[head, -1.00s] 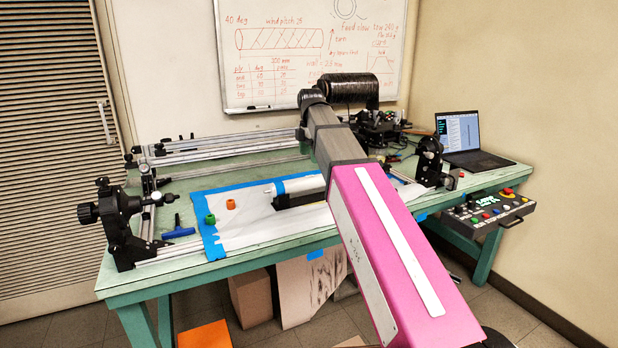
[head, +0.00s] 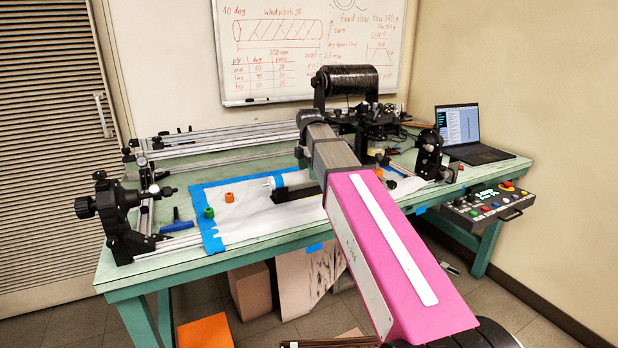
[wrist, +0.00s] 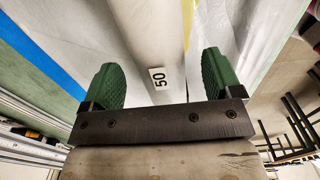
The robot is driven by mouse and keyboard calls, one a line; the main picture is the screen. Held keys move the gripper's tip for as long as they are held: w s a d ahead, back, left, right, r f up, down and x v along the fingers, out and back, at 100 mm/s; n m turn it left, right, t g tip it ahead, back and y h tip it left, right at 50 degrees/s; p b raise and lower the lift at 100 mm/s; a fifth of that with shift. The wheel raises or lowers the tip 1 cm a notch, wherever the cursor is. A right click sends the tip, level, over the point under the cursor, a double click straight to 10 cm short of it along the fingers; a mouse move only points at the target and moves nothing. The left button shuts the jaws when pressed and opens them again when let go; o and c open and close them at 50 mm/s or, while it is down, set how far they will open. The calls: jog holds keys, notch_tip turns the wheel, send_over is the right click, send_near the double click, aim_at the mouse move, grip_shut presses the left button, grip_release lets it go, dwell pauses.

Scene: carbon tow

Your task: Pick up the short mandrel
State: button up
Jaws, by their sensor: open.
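The short mandrel is most likely the pale tube (wrist: 150,30) marked with a "50" label in the wrist view. It runs between the two green fingers of my gripper (wrist: 160,62), which are apart with visible space on each side of the tube. My gripper is hidden behind my arm in the head view.
The green bench (head: 130,275) carries a winding rig with rails and a left headstock (head: 110,207). A green fitting (head: 209,213), an orange fitting (head: 229,197) and a blue tool (head: 178,224) lie left of the tube. A black spool (head: 347,80) and laptop (head: 462,130) stand behind.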

jog(key=shift+f, duration=0.85)
jog(key=c, duration=1.2)
jog(key=shift+r, duration=0.15)
jog(key=shift+c, duration=0.2)
